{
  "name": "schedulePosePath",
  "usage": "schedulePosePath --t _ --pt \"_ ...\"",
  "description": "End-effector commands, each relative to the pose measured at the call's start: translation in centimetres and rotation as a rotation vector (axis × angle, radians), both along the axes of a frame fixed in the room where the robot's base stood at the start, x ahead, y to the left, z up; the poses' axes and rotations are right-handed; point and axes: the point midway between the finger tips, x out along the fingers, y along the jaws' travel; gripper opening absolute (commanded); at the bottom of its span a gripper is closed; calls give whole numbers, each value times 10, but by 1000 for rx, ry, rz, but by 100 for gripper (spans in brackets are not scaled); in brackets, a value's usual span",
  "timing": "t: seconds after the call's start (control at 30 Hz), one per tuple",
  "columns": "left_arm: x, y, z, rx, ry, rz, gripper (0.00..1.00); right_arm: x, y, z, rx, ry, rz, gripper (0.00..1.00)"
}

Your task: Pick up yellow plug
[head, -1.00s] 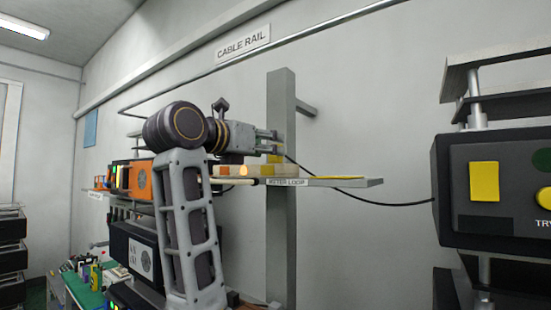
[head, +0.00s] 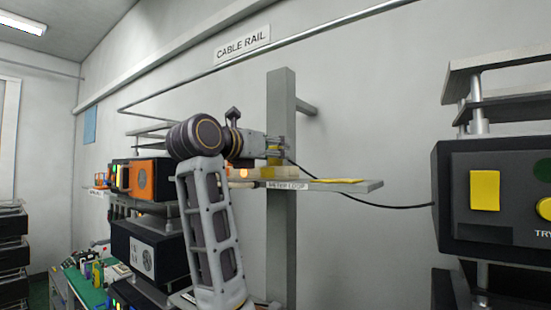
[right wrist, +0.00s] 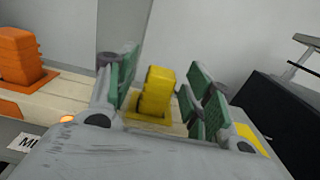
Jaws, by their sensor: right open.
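The yellow plug (right wrist: 156,92) stands upright on a yellow base on the pale shelf, in the right wrist view. My right gripper (right wrist: 162,95) is open, with one green-padded finger to the left of the plug and the other to its right. Gaps show between the plug and the pads, and the jaws hold nothing. In the head view my right gripper (head: 279,148) is at the shelf beside the grey post, and a bit of the yellow plug (head: 274,161) shows just below the fingers. My left gripper is not in view.
An orange plug (right wrist: 22,55) stands left of the yellow one. The shelf (head: 345,186), labelled METER LOOP, runs right past the grey post (head: 282,235). A black cable (head: 400,206) leads to a dark box (head: 460,240) at the right. A yellow patch lies on the shelf's right part.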

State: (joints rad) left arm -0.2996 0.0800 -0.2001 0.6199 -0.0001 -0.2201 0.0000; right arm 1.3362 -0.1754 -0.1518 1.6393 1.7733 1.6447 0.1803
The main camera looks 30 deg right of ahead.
Motion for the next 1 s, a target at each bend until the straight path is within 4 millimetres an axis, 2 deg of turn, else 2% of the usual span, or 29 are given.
schedulePosePath --t 0.2,0.67,1.0 --pt "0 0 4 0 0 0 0 3 -9 1 -1 -1 0 52" --pt "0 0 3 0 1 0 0 4 -9 0 -1 -1 0 52" --pt "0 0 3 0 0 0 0 4 -9 0 -1 -1 0 9"
